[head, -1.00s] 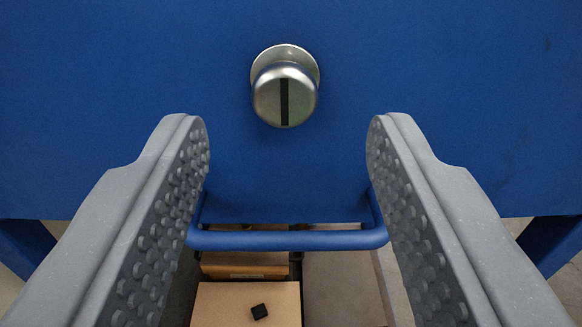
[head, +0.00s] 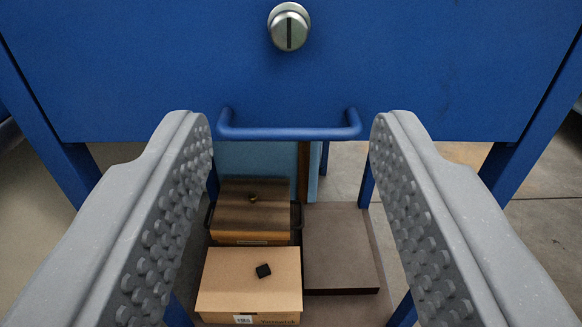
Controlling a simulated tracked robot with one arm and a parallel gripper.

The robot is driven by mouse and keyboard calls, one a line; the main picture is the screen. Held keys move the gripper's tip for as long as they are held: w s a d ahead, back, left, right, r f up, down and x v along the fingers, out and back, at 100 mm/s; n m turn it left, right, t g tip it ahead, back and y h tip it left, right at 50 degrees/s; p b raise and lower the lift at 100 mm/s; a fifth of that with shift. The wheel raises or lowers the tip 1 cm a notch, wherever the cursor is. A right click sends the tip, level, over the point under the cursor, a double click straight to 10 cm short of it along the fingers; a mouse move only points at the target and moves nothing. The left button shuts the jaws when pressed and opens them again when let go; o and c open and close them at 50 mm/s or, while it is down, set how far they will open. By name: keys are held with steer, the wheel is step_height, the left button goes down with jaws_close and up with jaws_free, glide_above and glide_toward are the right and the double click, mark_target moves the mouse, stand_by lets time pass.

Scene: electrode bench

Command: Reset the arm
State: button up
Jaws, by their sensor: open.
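My gripper (head: 290,125) is open, with its two grey studded fingers on the left and right of the head view. Nothing is between the fingers. Ahead of it is a blue bench front (head: 400,70) with a round silver knob (head: 289,27) marked by a dark upright slot line. A blue bar handle (head: 290,132) runs along the lower edge of the front, level with the fingertips in the picture. No finger visibly touches the knob or the handle.
Blue bench legs (head: 535,130) stand at both sides. Open floor shows at right.

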steer(key=d+r+g+y+p, duration=0.1)
steer(key=d+r+y+p, duration=0.1)
steer(key=r, duration=1.4)
steer(key=d+r+g+y+p, duration=0.1)
steer(key=d+r+p, duration=0.1)
steer(key=r, duration=1.4)
steer(key=s+d+r+h+p, duration=0.1)
steer(key=s+d+r, duration=0.5)
steer(key=r, duration=0.5)
steer(key=s+d+r+p, duration=0.1)
steer(key=s+d+r, duration=0.6)
steer(key=s+r, duration=0.4)
steer(key=shift+s+d+r+n+g+h, duration=0.3)
steer(key=shift+r+n+h, duration=0.1)
steer(key=shift+r, duration=0.05)
